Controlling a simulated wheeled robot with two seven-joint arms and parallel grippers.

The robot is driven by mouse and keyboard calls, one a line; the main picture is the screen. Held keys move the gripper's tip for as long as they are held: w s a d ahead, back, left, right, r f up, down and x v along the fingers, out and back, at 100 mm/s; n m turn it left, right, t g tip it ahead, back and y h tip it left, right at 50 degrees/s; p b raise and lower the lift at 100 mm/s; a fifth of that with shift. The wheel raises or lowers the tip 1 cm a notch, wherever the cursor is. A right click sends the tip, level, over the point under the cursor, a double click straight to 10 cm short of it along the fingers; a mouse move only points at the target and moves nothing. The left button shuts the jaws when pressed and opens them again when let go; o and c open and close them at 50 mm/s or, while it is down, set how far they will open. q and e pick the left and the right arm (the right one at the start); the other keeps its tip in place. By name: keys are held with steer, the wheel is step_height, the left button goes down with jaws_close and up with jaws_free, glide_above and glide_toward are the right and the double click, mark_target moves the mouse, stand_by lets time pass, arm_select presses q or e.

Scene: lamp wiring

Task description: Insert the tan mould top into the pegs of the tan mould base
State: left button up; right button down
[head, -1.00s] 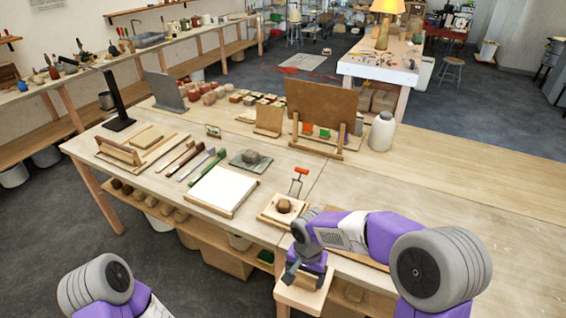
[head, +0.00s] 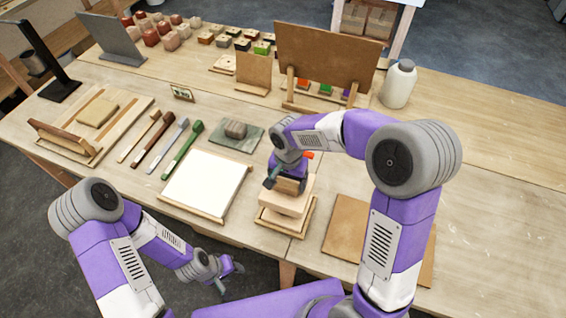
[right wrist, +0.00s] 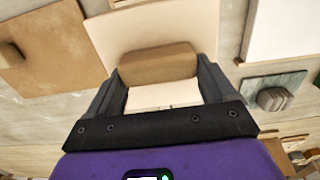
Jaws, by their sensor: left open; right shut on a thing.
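The tan mould top (head: 287,200) is a pale block with a brown wooden grip (right wrist: 158,64) on it. My right gripper (head: 289,184) is shut on that grip; the right wrist view shows its fingers on both sides of it. The mould top is above the tan mould base (head: 270,227), whose front and side edges show below it. The pegs are hidden, and I cannot tell whether top and base touch. My left gripper (head: 232,270) is open and empty, low in front of the table edge.
A white slab on a board (head: 205,183) is left of the base, and a brown board (head: 347,226) is right of it. A grey-green mat with a stone-like lump (head: 236,131) lies behind.

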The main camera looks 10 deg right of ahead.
mark_target(287, 196)
steer(key=shift+s+r, duration=0.2)
steer(key=shift+s, duration=0.15)
steer(key=shift+w+f+b, duration=0.1)
steer(key=shift+f+b, duration=0.4)
arm_select(q)
steer(key=shift+s+f+b, duration=0.2)
steer(key=shift+f+b, duration=1.25)
steer(key=shift+f, duration=0.45)
arm_select(e)
steer(key=shift+f, duration=1.65)
arm_select(q)
steer(key=shift+f, duration=0.15)
arm_select(e)
steer(key=shift+f, duration=0.1)
arm_select(q)
steer(key=shift+f+b, duration=1.7)
steer(key=shift+b, duration=0.15)
arm_select(e)
steer(key=shift+f, duration=1.95)
jaws_free()
steer(key=shift+r, duration=0.1)
